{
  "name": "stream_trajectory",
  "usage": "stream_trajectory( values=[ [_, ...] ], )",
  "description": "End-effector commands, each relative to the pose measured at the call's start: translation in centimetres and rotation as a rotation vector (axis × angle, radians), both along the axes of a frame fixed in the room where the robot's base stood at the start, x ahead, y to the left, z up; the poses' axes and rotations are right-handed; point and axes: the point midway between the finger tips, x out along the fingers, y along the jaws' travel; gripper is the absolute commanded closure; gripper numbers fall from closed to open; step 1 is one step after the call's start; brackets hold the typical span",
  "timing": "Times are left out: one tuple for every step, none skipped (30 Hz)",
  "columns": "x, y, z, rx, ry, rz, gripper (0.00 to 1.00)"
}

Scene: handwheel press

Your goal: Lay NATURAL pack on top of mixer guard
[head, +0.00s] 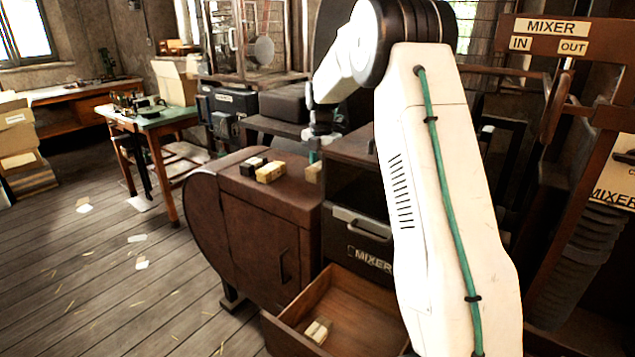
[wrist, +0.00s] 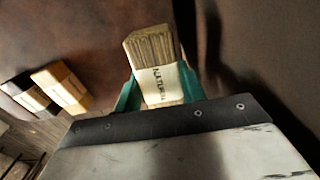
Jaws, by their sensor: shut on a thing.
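The NATURAL pack (wrist: 158,75) is a beige bundle with a pale, lettered band. My gripper (head: 314,156) is shut on it, with green fingers (wrist: 160,95) at either side of the band in the wrist view. In the head view the pack (head: 314,173) hangs below my gripper, by the right edge of a brown cabinet-like housing with a curved left side, which looks like the mixer guard (head: 262,215). Whether the pack touches the top is unclear. My arm hides part of the area to the right.
A dark-and-pale pack (head: 252,166) and a yellowish pack (head: 270,172) lie on the housing's top. A dark MIXER-labelled unit (head: 358,235) stands right of the housing. Floor at left is mostly clear.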

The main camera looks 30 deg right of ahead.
Motion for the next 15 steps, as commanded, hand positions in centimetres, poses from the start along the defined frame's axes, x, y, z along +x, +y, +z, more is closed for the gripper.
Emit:
stream_trajectory(
  values=[
    [0.0,0.1,-0.3,0.001,0.001,0.001,0.84],
    [0.0,0.1,-0.5,0.001,0.001,0.001,0.84],
    [0.0,0.1,-0.9,0.0,0.002,0.001,0.84],
    [0.0,0.2,-1.3,0.001,0.003,0.002,0.84],
    [0.0,0.2,-1.8,0.001,0.003,0.002,0.84],
    [0.0,0.2,-2.5,0.001,0.005,0.002,0.84],
    [0.0,0.2,-3.0,0.002,0.004,0.003,0.84],
    [0.0,0.2,-3.6,0.001,0.003,0.003,0.84],
    [0.0,0.3,-4.2,0.001,0.003,0.003,0.84],
    [0.0,0.3,-4.6,0.001,0.003,0.003,0.84],
    [0.0,0.3,-4.9,0.0,0.002,0.003,0.84],
    [0.0,0.3,-5.2,0.001,0.001,0.003,0.84],
    [0.1,0.3,-5.2,0.001,0.001,0.003,0.84],
    [0.1,0.3,-5.2,0.001,0.001,0.003,0.84],
    [0.1,0.3,-5.2,0.001,0.001,0.003,0.84]
  ],
)
